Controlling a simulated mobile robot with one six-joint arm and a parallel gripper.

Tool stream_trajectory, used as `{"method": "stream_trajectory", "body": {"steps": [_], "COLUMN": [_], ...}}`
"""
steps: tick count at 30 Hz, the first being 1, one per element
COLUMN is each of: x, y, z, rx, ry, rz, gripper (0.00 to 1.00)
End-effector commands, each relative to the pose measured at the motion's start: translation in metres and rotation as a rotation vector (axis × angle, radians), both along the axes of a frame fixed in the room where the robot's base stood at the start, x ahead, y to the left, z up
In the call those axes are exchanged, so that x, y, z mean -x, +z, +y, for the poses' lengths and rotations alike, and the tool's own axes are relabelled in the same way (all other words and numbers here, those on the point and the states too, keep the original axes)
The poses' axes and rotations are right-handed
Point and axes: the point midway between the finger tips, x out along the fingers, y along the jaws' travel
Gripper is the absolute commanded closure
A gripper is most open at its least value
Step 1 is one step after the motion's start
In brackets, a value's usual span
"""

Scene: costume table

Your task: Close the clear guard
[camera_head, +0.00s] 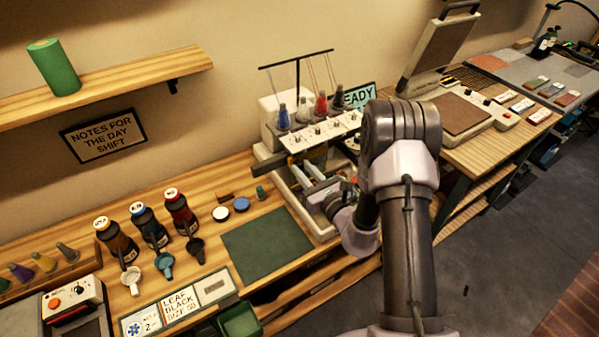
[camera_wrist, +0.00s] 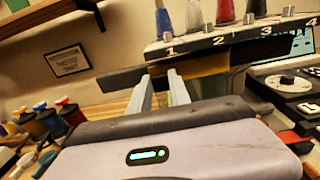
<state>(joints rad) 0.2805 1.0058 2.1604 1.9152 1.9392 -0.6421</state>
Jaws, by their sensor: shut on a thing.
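The overlock-style machine (camera_head: 310,133) stands against the wall, with numbered dials and thread cones on top. My gripper (camera_head: 302,166) reaches in at its front from the lower right. In the wrist view, my two pale fingers (camera_wrist: 163,74) point at the machine below the dials and end at a dark bar (camera_wrist: 122,76). I take this bar to be the edge of the clear guard; it sticks out to the left of the fingers. The gripper is shut on it. The guard's transparent panel cannot be made out, and its angle is hard to tell.
A green mat (camera_head: 266,246) lies left of the machine, with bottles (camera_head: 148,226) and scoops beyond it. A heat press (camera_head: 440,65) with its lid raised stands to the right. A shelf (camera_head: 140,78) with a green roll hangs at upper left.

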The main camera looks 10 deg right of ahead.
Motion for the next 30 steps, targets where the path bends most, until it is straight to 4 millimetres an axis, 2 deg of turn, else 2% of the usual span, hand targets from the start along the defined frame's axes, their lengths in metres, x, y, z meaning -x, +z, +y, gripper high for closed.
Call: {"method": "stream_trajectory", "body": {"steps": [1, 4, 9, 19, 20, 23, 30], "x": [-0.004, -0.011, -0.018, -0.019, -0.019, -0.019, -0.019], "y": [0.001, 0.001, 0.001, 0.001, 0.001, 0.001, 0.001], "z": [-0.012, -0.034, -0.056, -0.060, -0.060, -0.060, -0.059], "rx": [0.001, 0.002, 0.001, 0.002, 0.002, 0.002, 0.002], "ry": [-0.007, -0.006, -0.004, -0.006, -0.006, -0.005, -0.003], "rz": [-0.004, -0.005, -0.004, -0.004, -0.004, -0.004, -0.002], "gripper": [1.00, 1.00, 1.00, 1.00, 0.73, 0.55, 0.55]}}
